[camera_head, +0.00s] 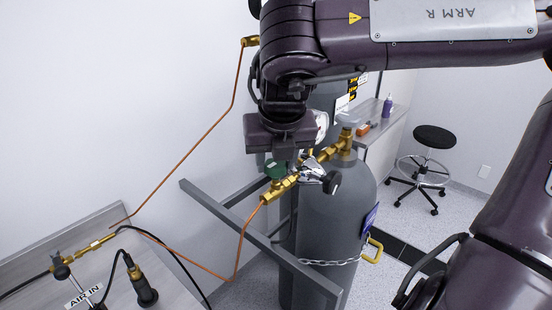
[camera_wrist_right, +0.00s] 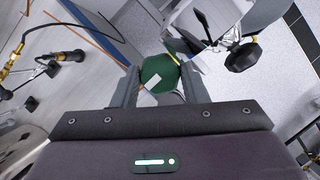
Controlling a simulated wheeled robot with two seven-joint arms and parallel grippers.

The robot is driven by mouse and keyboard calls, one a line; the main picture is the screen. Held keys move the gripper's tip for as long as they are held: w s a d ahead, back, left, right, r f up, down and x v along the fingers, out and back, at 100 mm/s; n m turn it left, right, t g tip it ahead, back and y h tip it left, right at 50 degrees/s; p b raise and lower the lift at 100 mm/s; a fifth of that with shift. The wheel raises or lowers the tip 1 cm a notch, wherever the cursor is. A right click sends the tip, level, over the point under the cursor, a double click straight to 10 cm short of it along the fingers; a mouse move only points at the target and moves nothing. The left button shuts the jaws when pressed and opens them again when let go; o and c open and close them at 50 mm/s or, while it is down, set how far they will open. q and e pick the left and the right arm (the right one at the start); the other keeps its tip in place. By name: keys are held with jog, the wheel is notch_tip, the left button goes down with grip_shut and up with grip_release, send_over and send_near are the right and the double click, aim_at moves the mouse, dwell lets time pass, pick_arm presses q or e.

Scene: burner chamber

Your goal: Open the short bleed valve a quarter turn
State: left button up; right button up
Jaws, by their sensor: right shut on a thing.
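A green round knob (camera_head: 275,168) sits on a brass fitting (camera_head: 279,189) beside the grey gas cylinder (camera_head: 330,235). In the right wrist view the green knob (camera_wrist_right: 159,73), with a white mark on it, is between the two fingers. My right gripper (camera_head: 287,158) comes down from above and is shut on this knob. The fingers partly cover it in the head view. A black knob (camera_head: 331,182) is on the same brass line, to the right; it also shows in the right wrist view (camera_wrist_right: 242,57). My left gripper is not in view.
A copper tube (camera_head: 240,245) runs from the fitting toward the bench at the left, which bears an AIR IN label (camera_head: 84,296). A grey rail (camera_head: 265,240) and a chain (camera_head: 325,262) stand around the cylinder. A stool (camera_head: 433,150) is at the back right.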

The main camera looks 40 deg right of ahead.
jog(key=o, duration=1)
jog(key=shift+r, duration=0.1)
jog(key=shift+s+r, duration=0.1)
jog(key=shift+r, duration=0.15)
jog(key=b+v, duration=0.2)
jog(key=v, duration=0.5)
jog(key=shift+s+a+r, duration=0.1)
jog(key=shift+s+a, duration=0.05)
jog(key=shift+a, duration=0.05)
